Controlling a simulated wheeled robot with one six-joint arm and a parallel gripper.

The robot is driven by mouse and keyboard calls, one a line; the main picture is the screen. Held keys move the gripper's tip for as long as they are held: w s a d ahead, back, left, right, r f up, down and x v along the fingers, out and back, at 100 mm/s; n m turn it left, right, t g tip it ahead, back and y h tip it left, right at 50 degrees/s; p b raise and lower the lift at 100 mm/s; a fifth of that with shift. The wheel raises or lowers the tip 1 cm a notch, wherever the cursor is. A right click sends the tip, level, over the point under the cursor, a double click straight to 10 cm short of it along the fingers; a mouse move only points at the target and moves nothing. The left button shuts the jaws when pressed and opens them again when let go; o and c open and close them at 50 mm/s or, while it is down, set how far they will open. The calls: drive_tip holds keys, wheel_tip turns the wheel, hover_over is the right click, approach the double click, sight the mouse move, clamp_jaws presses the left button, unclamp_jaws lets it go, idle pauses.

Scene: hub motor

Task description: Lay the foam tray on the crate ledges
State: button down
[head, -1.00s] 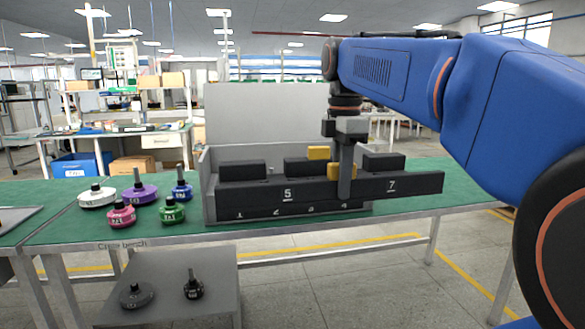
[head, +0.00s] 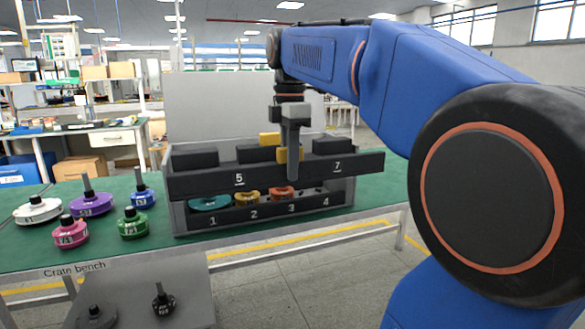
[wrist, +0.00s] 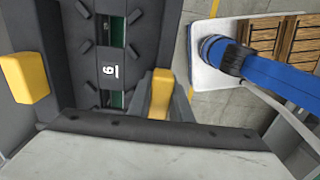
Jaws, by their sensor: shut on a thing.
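My gripper (head: 292,168) is shut on a yellow grip at the tray's near side. In the wrist view my gripper (wrist: 160,98) has a finger on each side of that grip, and the other yellow grip (wrist: 25,77) is free. The tray's right end sticks out past the crate's right wall. The ledges are hidden. In the crate's front compartments sit a teal motor (head: 209,203), a yellow one (head: 247,197) and an orange one (head: 282,194).
White (head: 38,210), purple (head: 91,204), blue (head: 143,197), pink (head: 70,233) and green (head: 133,223) hub motors stand left of the crate on the green bench. A tall grey panel (head: 215,105) rises behind the crate. Dark motors sit on a lower shelf.

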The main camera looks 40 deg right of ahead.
sight(271, 160)
drive_tip(key=shift+w+d, duration=0.75)
drive_tip(key=shift+w, duration=1.85)
drive_tip(key=shift+w+d, duration=0.8)
drive_tip(key=shift+w, duration=1.8)
drive_tip(key=shift+w+d, duration=0.75)
drive_tip(key=shift+w, duration=1.85)
drive_tip(key=shift+w+f, duration=0.1)
drive_tip(key=shift+w, duration=0.05)
drive_tip(key=shift+f, duration=2.9)
drive_tip(key=shift+f, duration=0.7)
drive_tip(key=c, duration=1.5)
unclamp_jaws()
drive_tip(key=shift+c, duration=0.2)
drive_tip(key=shift+r, duration=0.1)
wheel_tip(271, 160, up, 17)
drive_tip(key=shift+r, duration=0.1)
